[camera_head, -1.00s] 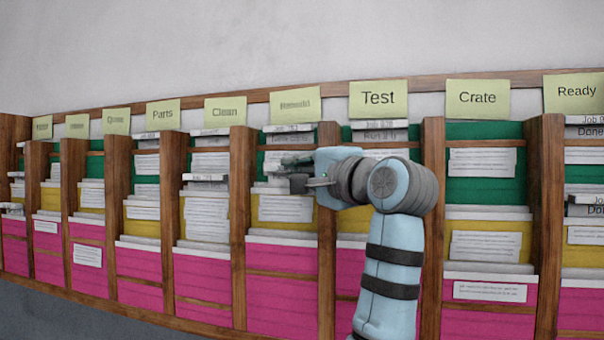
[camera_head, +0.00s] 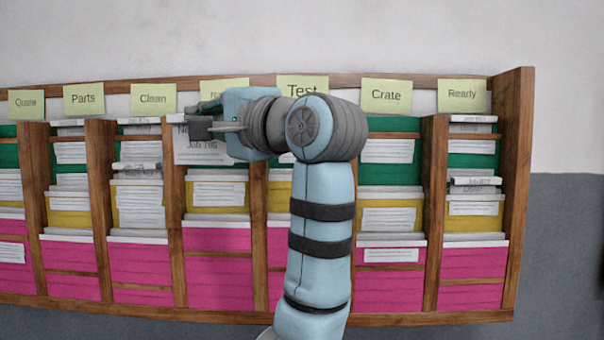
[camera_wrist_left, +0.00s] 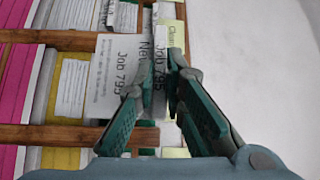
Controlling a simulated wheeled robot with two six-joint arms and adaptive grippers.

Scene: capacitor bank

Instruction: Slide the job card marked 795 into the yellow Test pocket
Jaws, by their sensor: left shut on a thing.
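My left gripper (camera_head: 205,128) is shut on the white job card marked 795 (camera_head: 208,156). It holds the card upright by its top, in front of the column just left of Test. In the left wrist view the fingers (camera_wrist_left: 160,85) pinch the card's top edge, and "Job 795" (camera_wrist_left: 122,72) reads on its face. The Test label (camera_head: 303,88) is partly covered by my arm. The yellow Test pocket (camera_head: 279,202) shows only as a narrow strip left of my arm; the rest is hidden. My right gripper is not in view.
The wooden rack has green, yellow and pink pockets with cards in several columns, split by upright posts (camera_head: 178,200). The Crate label (camera_head: 386,96) and Ready label (camera_head: 462,97) are to the right. The rack ends at a tall side panel (camera_head: 515,150). Open air lies above the rack.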

